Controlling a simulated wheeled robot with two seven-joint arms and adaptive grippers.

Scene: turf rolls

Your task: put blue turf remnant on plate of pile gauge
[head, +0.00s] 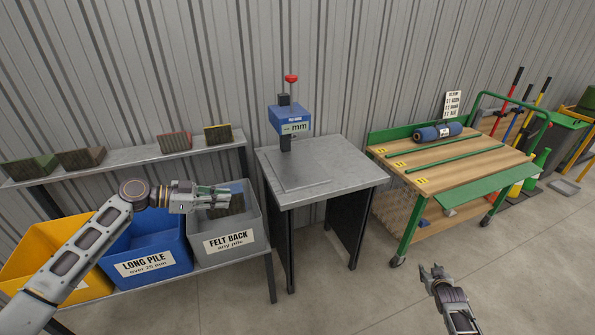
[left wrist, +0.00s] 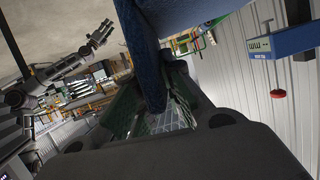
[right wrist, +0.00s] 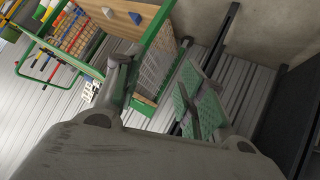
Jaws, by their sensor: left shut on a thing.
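My left gripper (head: 222,197) is over the FELT BACK bin and shut on the blue turf remnant (left wrist: 146,50), which sits between its green finger pads in the left wrist view. The pile gauge (head: 290,118) has a blue head and red knob and stands at the back of a grey metal table. Its flat plate (head: 297,176) is bare. The gauge head also shows in the left wrist view (left wrist: 284,41). My right gripper (head: 432,273) is open and empty, right of the table.
The grey FELT BACK bin (head: 253,222), blue LONG PILE bin (head: 155,268) and yellow bin (head: 40,262) stand under a shelf (head: 125,158) holding several turf pieces. A wooden cart (head: 455,158) with a blue roll (head: 437,132) stands right of the gauge table.

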